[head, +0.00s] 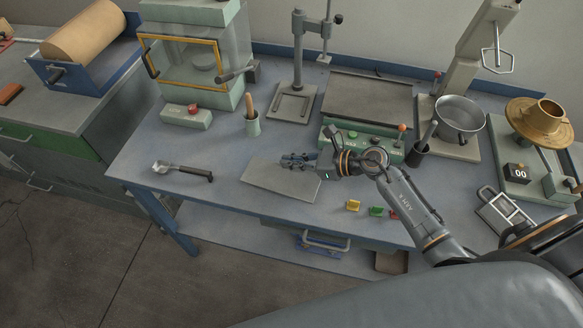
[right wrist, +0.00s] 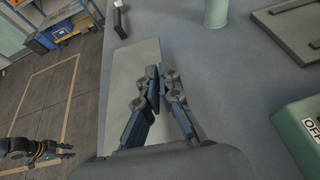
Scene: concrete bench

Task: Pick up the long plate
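The long plate (head: 275,182) is a flat grey rectangle at the front middle of the bench, and it also shows in the right wrist view (right wrist: 130,70). My right gripper (head: 285,160) reaches in from the right over its far edge. In the right wrist view its fingertips (right wrist: 161,75) are close together, one on each side of that edge, so it appears shut on the plate. Whether the plate is clear of the bench I cannot tell. My left gripper (right wrist: 66,150) shows small above the floor in the right wrist view, its fingers too small to read.
A metal scoop (head: 182,171) lies left of the plate. A green cup (head: 252,124) with a wooden-handled tool stands behind it. Small yellow (head: 353,205) and green (head: 376,211) pieces lie to its right. A green control box (head: 365,140) stands behind my right gripper.

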